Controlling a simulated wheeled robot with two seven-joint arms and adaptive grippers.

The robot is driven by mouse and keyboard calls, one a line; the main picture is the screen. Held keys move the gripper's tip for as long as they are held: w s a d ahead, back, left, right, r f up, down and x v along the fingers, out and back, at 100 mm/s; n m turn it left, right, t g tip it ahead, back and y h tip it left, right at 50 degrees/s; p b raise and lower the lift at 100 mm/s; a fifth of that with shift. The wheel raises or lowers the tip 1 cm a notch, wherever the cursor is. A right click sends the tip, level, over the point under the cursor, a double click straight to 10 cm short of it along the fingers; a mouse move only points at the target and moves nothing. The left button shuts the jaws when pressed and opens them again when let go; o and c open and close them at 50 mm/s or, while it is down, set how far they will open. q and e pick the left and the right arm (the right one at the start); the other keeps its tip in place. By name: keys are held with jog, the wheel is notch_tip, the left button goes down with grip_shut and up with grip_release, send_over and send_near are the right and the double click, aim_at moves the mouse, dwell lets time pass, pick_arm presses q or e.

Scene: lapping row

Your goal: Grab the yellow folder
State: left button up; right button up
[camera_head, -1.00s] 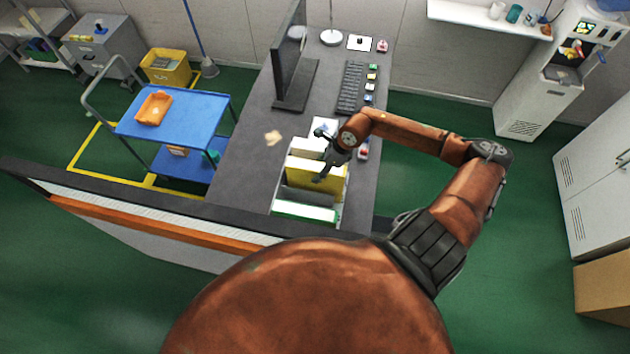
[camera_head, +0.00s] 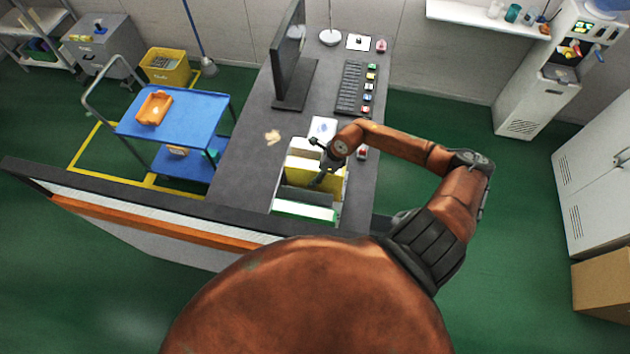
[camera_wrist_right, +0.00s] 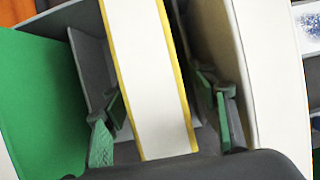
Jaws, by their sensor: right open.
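The yellow folder (camera_head: 299,172) stands upright in a file holder on the dark desk, partly hidden by my right gripper (camera_head: 318,180). In the right wrist view the folder (camera_wrist_right: 150,75) shows as a white band with yellow edges. My right gripper (camera_wrist_right: 164,112) is open, with one green-padded finger on each side of the folder. Gaps show between the fingers and the folder, so it is not clamped. My left gripper is not in view.
A green folder (camera_wrist_right: 38,100) stands left of the yellow one in the wrist view, and a pale folder (camera_wrist_right: 262,70) stands right. A monitor (camera_head: 288,60) and keyboard (camera_head: 355,88) are farther back on the desk. A partition (camera_head: 130,205) runs along its near side.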

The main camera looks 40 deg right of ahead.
jog(key=shift+f, duration=0.15)
dwell(0.3)
grip_shut()
dwell(0.5)
